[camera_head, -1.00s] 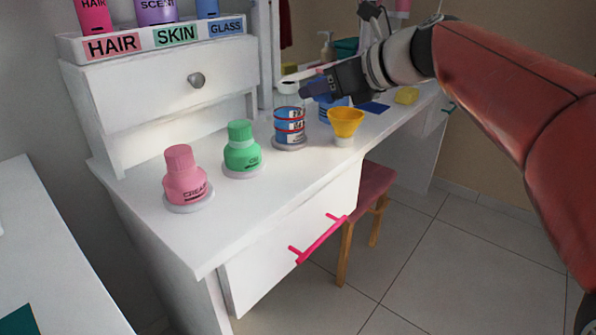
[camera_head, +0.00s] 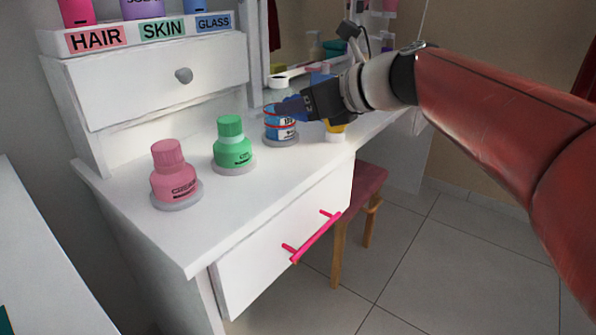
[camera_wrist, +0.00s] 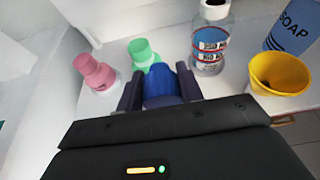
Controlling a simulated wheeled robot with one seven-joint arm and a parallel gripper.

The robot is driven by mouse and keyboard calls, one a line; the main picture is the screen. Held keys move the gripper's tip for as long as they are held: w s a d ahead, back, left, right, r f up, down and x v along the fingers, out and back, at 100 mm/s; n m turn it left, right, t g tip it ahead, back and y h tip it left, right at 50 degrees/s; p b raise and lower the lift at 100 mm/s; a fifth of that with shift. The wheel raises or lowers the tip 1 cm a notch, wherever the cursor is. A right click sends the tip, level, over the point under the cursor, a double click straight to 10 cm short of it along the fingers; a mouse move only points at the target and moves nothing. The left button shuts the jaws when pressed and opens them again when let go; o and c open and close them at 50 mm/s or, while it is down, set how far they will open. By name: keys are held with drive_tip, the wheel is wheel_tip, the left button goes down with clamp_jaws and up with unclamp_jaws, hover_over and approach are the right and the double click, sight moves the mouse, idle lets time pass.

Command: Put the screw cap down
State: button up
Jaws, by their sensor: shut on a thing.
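My gripper (camera_wrist: 160,80) is shut on the blue screw cap (camera_wrist: 160,92), which shows between its two fingers in the wrist view. In the head view my gripper (camera_head: 284,107) is over the white dresser top (camera_head: 235,205), in front of the upper part of the clear bottle with red and blue labels (camera_head: 281,128). The cap cannot be made out clearly there. In the wrist view the bottle (camera_wrist: 210,45) stands upright, ahead and right of the cap, apart from it.
A green bottle (camera_head: 232,150) and a pink bottle (camera_head: 172,178) stand on grey discs to the left. The yellow funnel (camera_wrist: 278,72) and blue soap bottle (camera_wrist: 291,28) are on the right. The front strip of the dresser top is clear.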

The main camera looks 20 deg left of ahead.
sight(300, 176)
wheel_tip(300, 176, down, 12)
drive_tip(key=b, duration=0.2)
drive_tip(key=shift+r+b, duration=0.15)
drive_tip(key=shift+b, duration=0.15)
drive_tip(key=o, duration=1)
drive_tip(key=shift+d+b, duration=0.15)
drive_tip(key=shift+b, duration=0.3)
